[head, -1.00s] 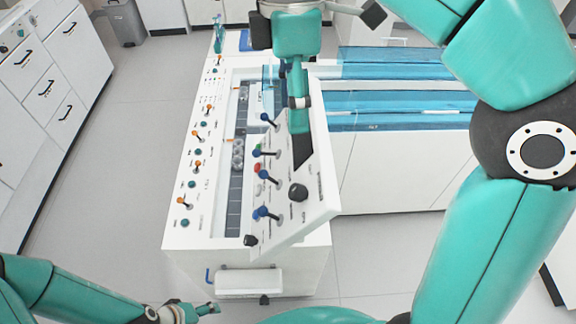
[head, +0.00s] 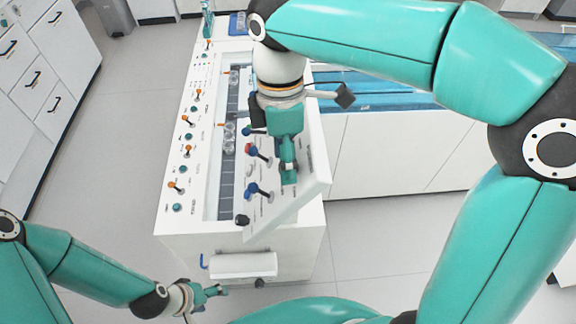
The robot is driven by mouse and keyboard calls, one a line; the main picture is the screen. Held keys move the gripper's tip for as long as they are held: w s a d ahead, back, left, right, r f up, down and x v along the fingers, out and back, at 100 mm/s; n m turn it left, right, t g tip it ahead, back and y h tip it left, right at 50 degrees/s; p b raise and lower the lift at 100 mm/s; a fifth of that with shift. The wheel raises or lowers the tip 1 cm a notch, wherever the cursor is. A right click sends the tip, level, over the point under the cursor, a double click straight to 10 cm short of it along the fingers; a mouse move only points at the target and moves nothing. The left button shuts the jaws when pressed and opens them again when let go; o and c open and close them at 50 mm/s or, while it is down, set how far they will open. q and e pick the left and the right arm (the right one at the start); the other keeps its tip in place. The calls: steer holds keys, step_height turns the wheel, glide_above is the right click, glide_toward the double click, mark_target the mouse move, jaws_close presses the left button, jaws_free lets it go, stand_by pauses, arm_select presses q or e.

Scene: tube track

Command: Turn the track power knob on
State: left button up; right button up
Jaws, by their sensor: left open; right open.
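A tilted white control panel (head: 312,193) stands on the machine and carries blue-tipped levers and buttons. The large black knob on this panel, seen a second ago, is now hidden behind my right gripper (head: 288,174). That gripper points down over the panel and is open; I cannot tell whether its fingers touch the knob. A smaller black knob (head: 242,220) sits at the panel's near left corner. My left gripper (head: 216,290) is open and empty, low in front of the machine. I cannot read which knob is labelled track power.
Blue-tipped levers (head: 252,188) stand close to the left of my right gripper. Orange-tipped levers (head: 173,185) and green knobs (head: 177,208) line the machine's left edge. A white roll or box (head: 243,265) sticks out at the front. Drawers (head: 32,78) stand at far left.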

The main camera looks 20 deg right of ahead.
steer(key=shift+f, duration=0.35)
steer(key=shift+a, duration=0.1)
jaws_close()
steer(key=shift+b, duration=0.35)
steer(key=shift+s+f+m+t+b, duration=0.15)
steer(key=shift+m+t+b, duration=0.35)
steer(key=shift+t+b, duration=0.55)
steer(key=m+t+h+b, duration=0.2)
steer(key=t+b, duration=0.1)
steer(key=b, duration=0.2)
steer(key=m+t+h+b, duration=0.2)
steer(key=t+b, duration=0.1)
steer(key=b, duration=0.1)
steer(key=m+t+h+b, duration=0.2)
steer(key=m+t+b, duration=0.1)
steer(key=b, duration=0.2)
steer(key=shift+s+a+f+h+b, duration=0.3)
steer(key=shift+s+f+b, duration=0.05)
steer(key=shift+s, duration=0.05)
steer(key=shift+r+m+t+h+b, duration=0.1)
steer(key=shift+m+t+h+b, duration=0.55)
steer(key=shift+m+h+b, duration=0.5)
